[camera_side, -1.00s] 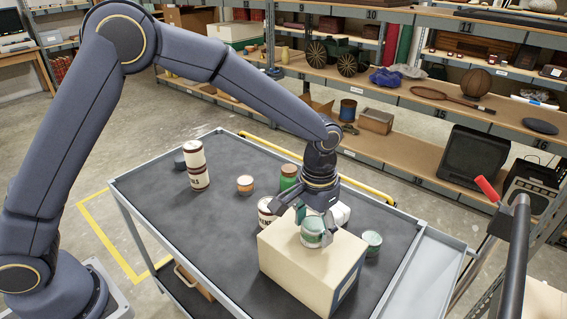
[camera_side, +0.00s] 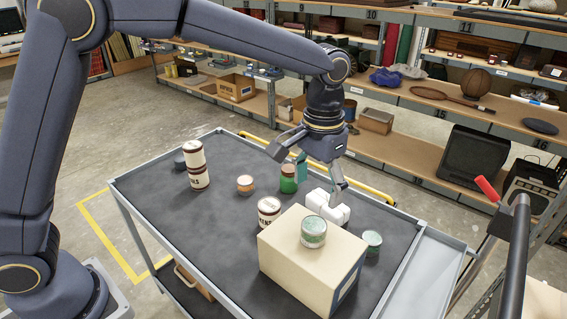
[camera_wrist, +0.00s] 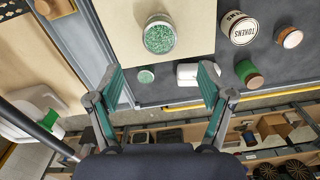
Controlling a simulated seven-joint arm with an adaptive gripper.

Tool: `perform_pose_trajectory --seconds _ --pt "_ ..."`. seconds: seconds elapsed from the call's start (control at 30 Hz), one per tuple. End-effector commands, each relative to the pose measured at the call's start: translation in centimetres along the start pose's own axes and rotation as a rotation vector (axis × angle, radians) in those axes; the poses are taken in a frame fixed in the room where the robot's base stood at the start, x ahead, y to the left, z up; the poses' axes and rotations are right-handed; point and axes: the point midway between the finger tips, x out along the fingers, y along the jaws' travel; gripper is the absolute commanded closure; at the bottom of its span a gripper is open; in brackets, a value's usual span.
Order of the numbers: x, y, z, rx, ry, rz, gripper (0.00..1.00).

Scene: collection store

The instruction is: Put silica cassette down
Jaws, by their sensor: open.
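The silica cassette, a round tin with a clear top over green granules (camera_side: 313,232), rests upright on top of a cream box (camera_side: 295,268). In the wrist view the cassette (camera_wrist: 159,35) lies on the box top (camera_wrist: 110,38), ahead of my fingers. My gripper (camera_side: 320,182) is open and empty, raised above and behind the box, apart from the cassette. In the wrist view my gripper (camera_wrist: 163,82) has its two green-padded fingers spread wide with nothing between them touching the pads.
Near the box on the dark cart top (camera_side: 225,225) stand a smaller green tin (camera_side: 372,240), a white lobed object (camera_side: 328,207), a TOKENS tin (camera_side: 268,209) and a green jar (camera_side: 288,180). An orange-topped jar (camera_side: 245,185) and stacked tins (camera_side: 196,165) are farther left.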

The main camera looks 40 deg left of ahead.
Motion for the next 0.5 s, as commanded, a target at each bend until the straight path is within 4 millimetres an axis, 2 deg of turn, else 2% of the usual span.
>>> perform_pose_trajectory --seconds 0.17,0.27,0.37,0.5 --pt "-1.9 -0.5 0.3 -0.003 0.011 0.001 0.20" --pt "-3.9 -2.4 1.6 -0.017 0.047 0.003 0.20" --pt "-6.5 -5.6 4.5 -0.040 0.117 0.005 0.20" --pt "-9.2 -10.5 10.6 -0.083 0.236 0.000 0.20"
